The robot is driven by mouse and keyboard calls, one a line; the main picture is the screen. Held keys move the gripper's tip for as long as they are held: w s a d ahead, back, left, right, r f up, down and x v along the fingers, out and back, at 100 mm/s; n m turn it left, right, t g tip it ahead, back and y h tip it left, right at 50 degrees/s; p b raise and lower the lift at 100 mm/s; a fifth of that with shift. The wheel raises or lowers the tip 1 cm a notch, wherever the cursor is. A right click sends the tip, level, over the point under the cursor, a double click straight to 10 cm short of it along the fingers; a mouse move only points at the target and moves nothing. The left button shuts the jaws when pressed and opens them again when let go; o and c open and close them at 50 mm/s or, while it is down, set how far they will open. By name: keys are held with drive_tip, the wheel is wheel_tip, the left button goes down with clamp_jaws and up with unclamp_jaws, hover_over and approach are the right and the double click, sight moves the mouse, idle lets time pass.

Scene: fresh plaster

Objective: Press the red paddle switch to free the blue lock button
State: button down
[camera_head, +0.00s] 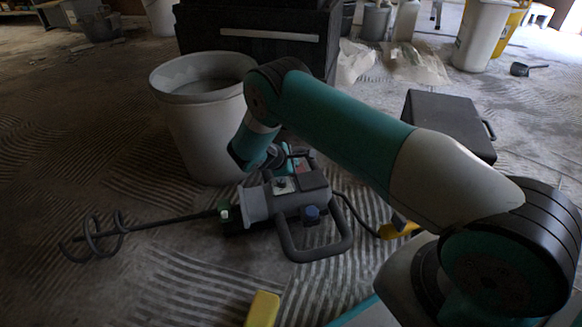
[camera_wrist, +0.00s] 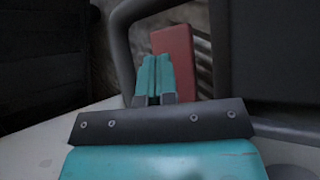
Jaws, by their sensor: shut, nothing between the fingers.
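A grey power mixer (camera_head: 257,205) with a spiral stirring rod lies on the floor in the head view. The blue lock button (camera_head: 311,213) shows on its near side, by the looped handle. The red paddle switch (camera_wrist: 180,55) shows large in the wrist view, inside a dark handle frame. My gripper (camera_wrist: 153,62) is shut and empty, its teal fingertips just left of the red paddle and overlapping its lower left in the picture. I cannot tell whether they touch. In the head view my arm's end is over the mixer's far side and the fingertips are hard to make out.
A grey bucket (camera_head: 195,120) stands right behind the mixer. A dark case (camera_head: 450,122) lies to the right, and a yellow block (camera_head: 262,309) is at the front. A cable runs from the mixer to a yellow piece (camera_head: 398,229). Floor at left is clear.

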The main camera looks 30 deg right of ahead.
drive_tip(key=r+p, duration=0.2)
drive_tip(key=shift+s+d+r, duration=0.15)
drive_tip(key=shift+s+r, duration=0.2)
drive_tip(key=shift+w+r, duration=0.1)
drive_tip(key=shift+r, duration=0.1)
idle(0.4)
